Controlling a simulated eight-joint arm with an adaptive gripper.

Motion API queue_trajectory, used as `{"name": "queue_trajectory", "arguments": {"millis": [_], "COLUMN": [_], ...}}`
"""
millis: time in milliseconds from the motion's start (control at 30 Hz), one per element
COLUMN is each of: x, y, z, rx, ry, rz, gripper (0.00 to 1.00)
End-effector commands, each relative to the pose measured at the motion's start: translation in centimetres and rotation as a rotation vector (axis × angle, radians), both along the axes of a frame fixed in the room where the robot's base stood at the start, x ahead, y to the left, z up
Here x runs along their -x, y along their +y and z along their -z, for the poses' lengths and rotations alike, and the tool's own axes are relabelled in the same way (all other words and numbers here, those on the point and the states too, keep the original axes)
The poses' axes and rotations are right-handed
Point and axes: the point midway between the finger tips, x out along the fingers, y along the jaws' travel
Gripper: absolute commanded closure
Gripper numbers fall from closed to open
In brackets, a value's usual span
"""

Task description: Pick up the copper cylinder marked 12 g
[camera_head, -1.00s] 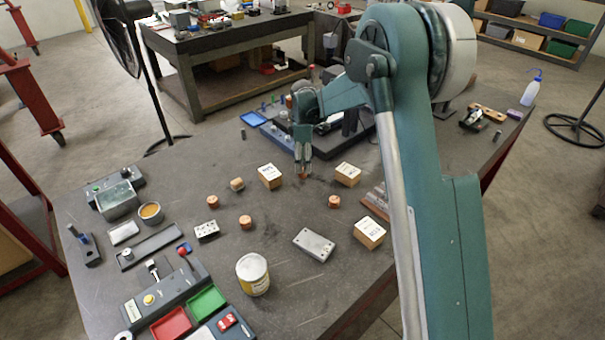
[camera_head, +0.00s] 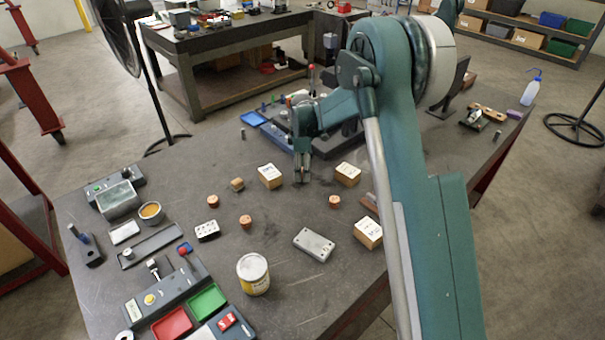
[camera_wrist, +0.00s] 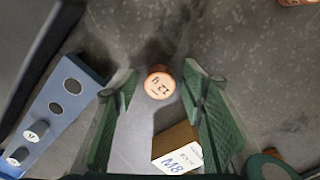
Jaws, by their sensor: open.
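The copper cylinder (camera_wrist: 159,84) reads "12 g" on its top face in the wrist view. It stands on the dark table between the tips of my gripper's two green fingers (camera_wrist: 158,80), with a visible gap on each side. My gripper is open and empty. In the head view my gripper (camera_head: 302,170) points down at the table's middle, and it hides the 12 g cylinder there. Other copper cylinders stand at left (camera_head: 213,201), front (camera_head: 246,221) and right (camera_head: 334,201); their marks are too small to read.
A box marked M8 (camera_wrist: 178,148) sits close to the fingers in the wrist view. A blue block with holes and pegs (camera_wrist: 62,100) lies at the left there. Labelled boxes (camera_head: 270,176) (camera_head: 347,174) flank my gripper in the head view. A yellow-labelled tin (camera_head: 253,274) stands in front.

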Motion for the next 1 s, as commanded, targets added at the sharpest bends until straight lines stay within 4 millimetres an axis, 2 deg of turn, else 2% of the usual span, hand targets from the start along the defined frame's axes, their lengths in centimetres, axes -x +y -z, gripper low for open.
{"name": "queue_trajectory", "arguments": {"millis": [100,367,767,1000], "x": [0.0,0.0,0.0,0.0], "y": [0.0,0.0,0.0,0.0], "z": [0.0,0.0,-0.5,-2.7], "rx": [0.000,0.000,0.000,0.000], "ry": [0.000,0.000,0.000,0.000], "rz": [0.000,0.000,0.000,0.000], "gripper": [0.61,0.94,0.94,0.94]}}
